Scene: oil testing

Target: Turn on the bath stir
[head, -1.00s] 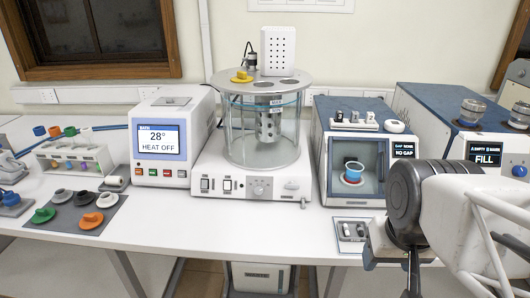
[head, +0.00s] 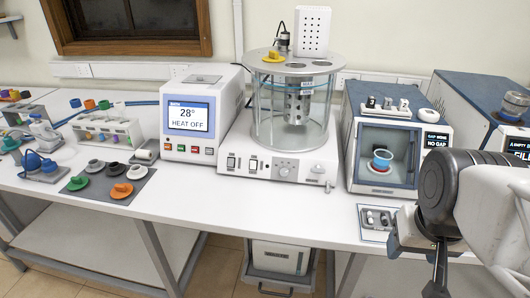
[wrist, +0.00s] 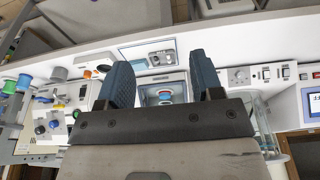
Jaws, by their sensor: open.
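The bath is a clear glass cylinder (head: 270,118) under a grey round lid, standing on a white base (head: 245,145). In the upside-down wrist view, the dial (wrist: 240,76) and switches (wrist: 287,72) show at the right. My gripper (wrist: 162,85) is open and empty, its two dark blue fingers apart. In the head view it is at lower right, away from the bath, its fingers partly cut off.
A heater unit (head: 202,116) reading 28° and HEAT OFF stands left of the bath. A blue-sided chamber (head: 347,115) with a blue cup (head: 382,160) stands right of it. A dark mat (head: 105,198) with coloured stoppers lies at front left. The bench before the bath is clear.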

